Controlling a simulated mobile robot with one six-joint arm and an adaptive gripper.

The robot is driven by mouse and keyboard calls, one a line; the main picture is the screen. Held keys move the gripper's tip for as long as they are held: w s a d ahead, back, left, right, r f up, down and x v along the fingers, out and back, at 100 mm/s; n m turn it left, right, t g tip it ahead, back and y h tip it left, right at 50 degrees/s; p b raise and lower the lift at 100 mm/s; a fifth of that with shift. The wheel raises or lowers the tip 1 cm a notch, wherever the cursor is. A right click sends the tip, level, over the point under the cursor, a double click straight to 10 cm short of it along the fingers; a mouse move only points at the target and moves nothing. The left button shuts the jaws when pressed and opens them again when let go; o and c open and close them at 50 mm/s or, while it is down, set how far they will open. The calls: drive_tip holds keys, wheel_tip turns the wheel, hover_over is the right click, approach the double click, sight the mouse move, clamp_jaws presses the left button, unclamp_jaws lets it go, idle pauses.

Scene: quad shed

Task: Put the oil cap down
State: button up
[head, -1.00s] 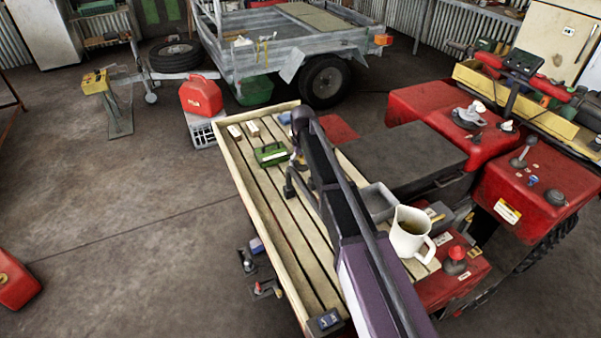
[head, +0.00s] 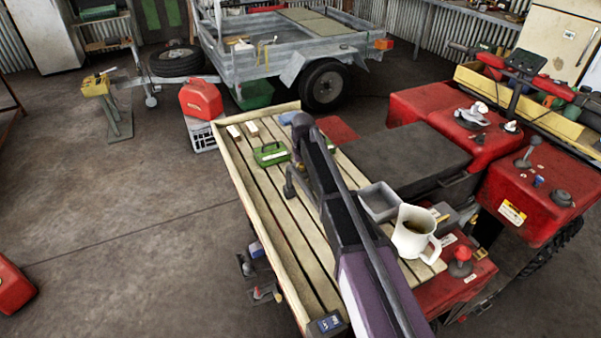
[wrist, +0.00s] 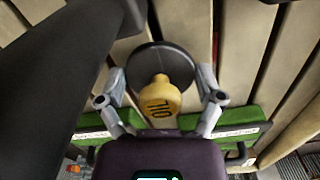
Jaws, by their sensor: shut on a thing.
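In the wrist view the oil cap (wrist: 161,96) has a yellow knob with dark lettering and a wide black disc. My gripper (wrist: 161,80) is shut on it, with one grey finger on each side of the disc. Pale deck slats show beyond the cap; I cannot tell whether it touches them. In the head view my arm reaches over the slatted wooden deck (head: 262,222) of the red quad, and the cap cannot be made out there.
A green box (head: 270,153) lies on the deck close by; green also shows near my gripper in the wrist view (wrist: 238,132). A grey tray (head: 378,202) and a white jug (head: 415,232) stand at the deck's right. The deck's left front slats are clear.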

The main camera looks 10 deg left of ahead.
drive_tip(key=shift+f, duration=0.2)
drive_tip(key=o, duration=0.8)
drive_tip(key=shift+c, duration=0.2)
drive_tip(key=shift+r, duration=0.15)
wheel_tip(320, 180, up, 12)
drive_tip(key=p, duration=1.2)
